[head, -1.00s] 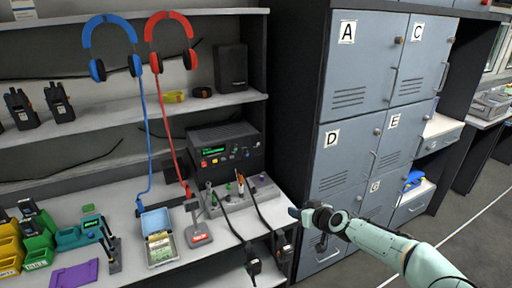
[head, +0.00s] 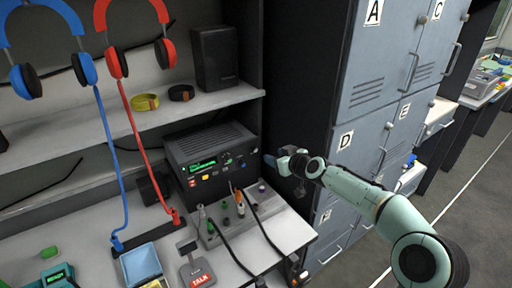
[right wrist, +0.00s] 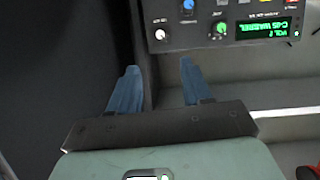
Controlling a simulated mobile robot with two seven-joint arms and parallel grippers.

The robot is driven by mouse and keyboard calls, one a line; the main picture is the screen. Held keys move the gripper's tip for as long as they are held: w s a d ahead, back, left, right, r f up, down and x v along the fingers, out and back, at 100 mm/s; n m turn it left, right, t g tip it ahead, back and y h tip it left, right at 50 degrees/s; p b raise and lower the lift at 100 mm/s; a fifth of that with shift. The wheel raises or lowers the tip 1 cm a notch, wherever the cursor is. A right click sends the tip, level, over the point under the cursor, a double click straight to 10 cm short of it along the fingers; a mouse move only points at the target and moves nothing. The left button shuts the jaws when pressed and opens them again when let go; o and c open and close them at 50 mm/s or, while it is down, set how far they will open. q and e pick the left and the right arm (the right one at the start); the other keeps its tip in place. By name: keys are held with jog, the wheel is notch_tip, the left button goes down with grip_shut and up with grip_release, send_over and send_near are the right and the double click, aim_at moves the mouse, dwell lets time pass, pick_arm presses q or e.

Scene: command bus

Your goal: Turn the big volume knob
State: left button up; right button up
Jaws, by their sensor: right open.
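The black radio unit (head: 212,160) with a lit green display stands on the counter under the shelf. Its front shows several small knobs and buttons. In the right wrist view the radio's face (right wrist: 262,14) is upside down at the top, with a green-marked knob (right wrist: 220,28), a white-marked knob (right wrist: 160,34) and a blue-marked knob (right wrist: 188,5). I cannot tell for sure which is the big volume knob. My right gripper (head: 270,160) is just right of the radio. Its blue fingers (right wrist: 159,66) are apart and empty, clear of the knobs. My left gripper is not in view.
A grey panel (head: 240,224) with switches and cables lies before the radio, beside a TALK stand (head: 198,274). Grey lockers (head: 368,110) stand close on the right. The shelf (head: 205,108) overhangs the radio; blue and red headphones hang left.

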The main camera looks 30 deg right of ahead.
aim_at(256, 150)
jog(key=p+x, duration=0.6)
jog(key=x, duration=0.5)
jog(key=shift+w+a, duration=0.15)
jog(key=shift+w, duration=0.15)
jog(key=shift+w+f+p, duration=0.35)
jog(key=shift+w+p, duration=0.05)
jog(key=shift+w, duration=0.05)
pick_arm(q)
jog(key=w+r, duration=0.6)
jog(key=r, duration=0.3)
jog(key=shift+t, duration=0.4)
pick_arm(e)
jog(key=shift+s, duration=0.1)
grip_shut()
